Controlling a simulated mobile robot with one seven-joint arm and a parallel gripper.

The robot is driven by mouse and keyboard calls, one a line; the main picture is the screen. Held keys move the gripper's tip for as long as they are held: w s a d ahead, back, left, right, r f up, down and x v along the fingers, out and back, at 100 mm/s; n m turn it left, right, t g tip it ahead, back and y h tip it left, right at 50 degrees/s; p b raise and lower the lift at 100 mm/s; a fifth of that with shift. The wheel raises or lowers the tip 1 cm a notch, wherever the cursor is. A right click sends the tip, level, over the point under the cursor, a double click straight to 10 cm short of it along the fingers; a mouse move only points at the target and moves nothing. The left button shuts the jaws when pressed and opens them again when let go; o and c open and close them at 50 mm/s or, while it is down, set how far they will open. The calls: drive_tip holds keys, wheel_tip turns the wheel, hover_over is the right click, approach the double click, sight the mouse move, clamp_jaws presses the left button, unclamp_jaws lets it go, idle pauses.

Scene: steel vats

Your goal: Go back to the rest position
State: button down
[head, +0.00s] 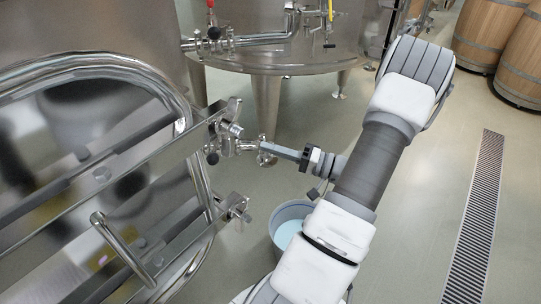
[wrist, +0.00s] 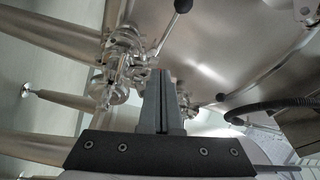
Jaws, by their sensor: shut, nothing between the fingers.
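My gripper (head: 264,144) is shut and empty, reaching left from my arm in the head view. Its closed fingers also show in the wrist view (wrist: 161,78), pointing up into the picture. The fingertips are close to a steel valve fitting (head: 228,142) on the near vat (head: 90,170). In the wrist view the valve fitting (wrist: 120,62) is just left of the fingers, with a black-knobbed lever (wrist: 170,27) above. I cannot tell whether the fingers touch the fitting.
A grey bucket (head: 275,224) with pale blue contents stands on the floor below my arm, partly hidden by it. Another steel vat (head: 265,55) with pipes is behind. Wooden barrels (head: 490,38) stand at the back right. Open floor with a drain grate (head: 478,205) lies right.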

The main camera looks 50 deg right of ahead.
drive_tip(key=s+d+f+p, duration=0.1)
drive_tip(key=s+d+f, duration=0.1)
drive_tip(key=s+d, duration=0.4)
drive_tip(key=shift+s+d+f, duration=0.3)
drive_tip(key=shift+s+f, duration=0.1)
